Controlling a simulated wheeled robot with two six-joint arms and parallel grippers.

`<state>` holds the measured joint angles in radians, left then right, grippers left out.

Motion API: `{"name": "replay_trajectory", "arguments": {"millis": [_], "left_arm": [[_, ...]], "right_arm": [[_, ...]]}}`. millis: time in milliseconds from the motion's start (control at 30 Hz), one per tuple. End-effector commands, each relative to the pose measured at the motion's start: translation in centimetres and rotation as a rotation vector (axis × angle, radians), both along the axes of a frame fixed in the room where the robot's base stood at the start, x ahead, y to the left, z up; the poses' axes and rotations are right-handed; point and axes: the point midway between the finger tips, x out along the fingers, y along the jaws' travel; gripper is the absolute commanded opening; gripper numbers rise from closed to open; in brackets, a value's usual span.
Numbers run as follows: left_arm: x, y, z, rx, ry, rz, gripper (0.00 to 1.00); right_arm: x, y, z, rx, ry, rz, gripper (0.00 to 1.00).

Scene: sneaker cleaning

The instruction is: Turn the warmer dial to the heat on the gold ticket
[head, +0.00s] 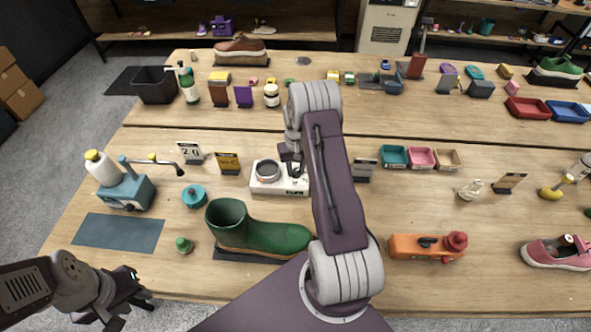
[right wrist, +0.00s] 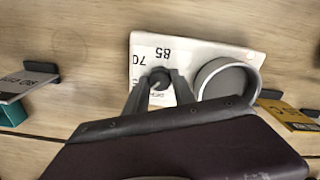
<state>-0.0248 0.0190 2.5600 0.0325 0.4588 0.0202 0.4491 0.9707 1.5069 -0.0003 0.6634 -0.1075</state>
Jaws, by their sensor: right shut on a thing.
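The warmer (head: 268,189) is a white box with a round grey cup ring on top, at the middle of the table. In the right wrist view the warmer (right wrist: 200,52) shows printed numbers 85 and 70 and a small dark dial (right wrist: 160,75). My right gripper (right wrist: 163,83) has its fingers on either side of the dial and is shut on it; I cannot read where the dial points. The gold ticket (head: 228,163) stands left of the warmer; it also shows at the right wrist view's right edge (right wrist: 288,114), its print upside down and unclear. My left gripper (head: 130,298) is open and empty at lower left.
A teal pot (head: 194,196) and a teal machine (head: 128,190) are at left. An orange tool (head: 425,247) lies at right.

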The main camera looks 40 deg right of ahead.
Motion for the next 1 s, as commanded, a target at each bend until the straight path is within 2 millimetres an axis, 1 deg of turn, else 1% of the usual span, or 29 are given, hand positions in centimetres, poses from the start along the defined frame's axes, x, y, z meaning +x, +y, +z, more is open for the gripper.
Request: {"name": "replay_trajectory", "arguments": {"millis": [200, 400, 667, 1000], "left_arm": [[0.00, 0.00, -0.19, 0.000, 0.000, 0.000, 0.36], [0.00, 0.00, -0.27, 0.000, 0.000, 0.000, 0.36], [0.00, 0.00, -0.31, 0.000, 0.000, 0.000, 0.36], [0.00, 0.00, -0.31, 0.000, 0.000, 0.000, 0.36]], "right_arm": [[-0.07, -0.02, 0.02, 0.000, 0.002, -0.149, 0.00], [-0.08, 0.00, 0.04, 0.000, 0.002, -0.243, 0.00], [-0.08, 0.02, 0.05, 0.000, 0.002, -0.300, 0.00], [-0.07, 0.04, 0.04, 0.001, 0.003, -0.308, 0.00]]}}
